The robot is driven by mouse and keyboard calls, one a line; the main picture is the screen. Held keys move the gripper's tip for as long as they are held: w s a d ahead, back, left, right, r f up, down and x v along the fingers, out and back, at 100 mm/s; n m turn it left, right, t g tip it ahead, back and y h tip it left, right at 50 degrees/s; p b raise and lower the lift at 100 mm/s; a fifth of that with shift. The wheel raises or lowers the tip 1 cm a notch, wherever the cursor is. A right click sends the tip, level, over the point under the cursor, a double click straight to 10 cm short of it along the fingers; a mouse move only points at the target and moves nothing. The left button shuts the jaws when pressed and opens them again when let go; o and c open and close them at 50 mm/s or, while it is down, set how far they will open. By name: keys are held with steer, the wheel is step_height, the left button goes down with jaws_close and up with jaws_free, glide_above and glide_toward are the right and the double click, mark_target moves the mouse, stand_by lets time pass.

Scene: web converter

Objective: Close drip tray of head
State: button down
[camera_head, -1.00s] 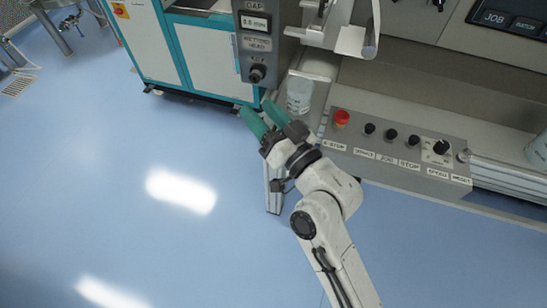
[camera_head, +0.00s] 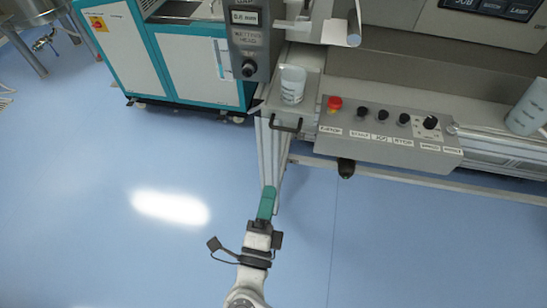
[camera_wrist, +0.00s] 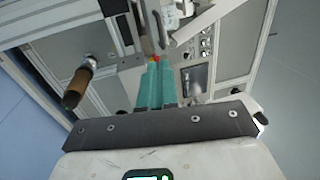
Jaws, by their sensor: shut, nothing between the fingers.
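The wetting head (camera_head: 249,38) is a grey unit with a gap display and a dark knob. Below and right of it, a grey ledge-like part, which looks like the drip tray (camera_head: 277,108), has a black bar handle (camera_head: 286,125) on its front. I cannot tell how far out it stands. My gripper (camera_head: 267,200) is below the handle in the head view, apart from it, with its green fingers together and empty. The fingers also show side by side in the wrist view (camera_wrist: 155,86), pointing towards the machine.
A pale cup (camera_head: 292,85) stands behind the handle. A control panel (camera_head: 390,135) with a red stop button (camera_head: 334,103) is to the right. A white and teal cabinet (camera_head: 190,65) is at left. The blue floor (camera_head: 90,220) is clear.

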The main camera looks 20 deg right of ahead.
steer(key=p, duration=0.3)
glide_toward(289, 104)
steer(key=s+a+r, duration=0.2)
steer(key=s, duration=0.1)
steer(key=shift+s+a, duration=0.1)
steer(key=shift+w+d, duration=0.2)
steer(key=shift+w, duration=0.05)
steer(key=f+x, duration=0.1)
steer(key=x, duration=0.3)
steer(key=b+x, duration=0.1)
steer(key=x, duration=0.4)
steer(key=f+x, duration=0.1)
steer(key=x, duration=0.4)
steer(key=shift+w+d+f, duration=0.3)
steer(key=shift+f, duration=0.1)
steer(key=shift+w+r, duration=0.2)
